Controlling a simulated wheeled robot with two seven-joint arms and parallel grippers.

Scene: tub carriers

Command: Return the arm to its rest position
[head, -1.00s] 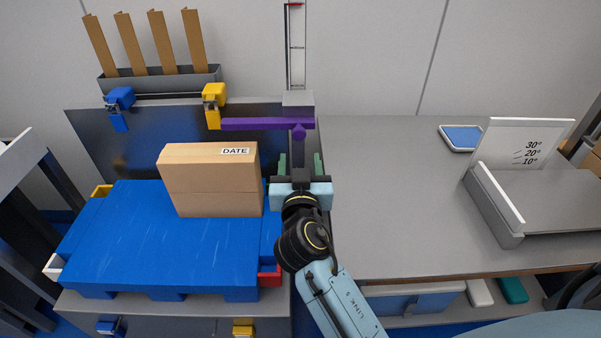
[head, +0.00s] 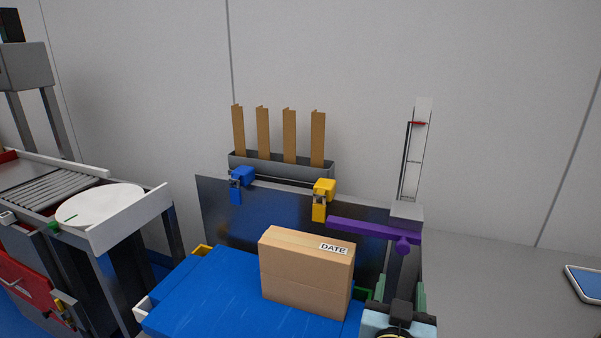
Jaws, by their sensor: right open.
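My right gripper (head: 400,292) is at the bottom right of the head view, in front of the dark upright panel and just right of the cardboard box. Its green fingers are apart, with nothing seen between them. The cardboard box (head: 306,278) with a DATE label stands upright on the blue pallet (head: 205,298), apart from the gripper. The rest of my right arm is cut off by the lower edge. My left gripper is not in view.
A purple bar (head: 362,229) with a knob sticks out behind the gripper, near a post with a red-marked scale (head: 412,160). Blue (head: 241,184) and yellow (head: 323,198) clamps sit on the panel (head: 272,218). A roller conveyor (head: 62,180) with a round white disc stands left.

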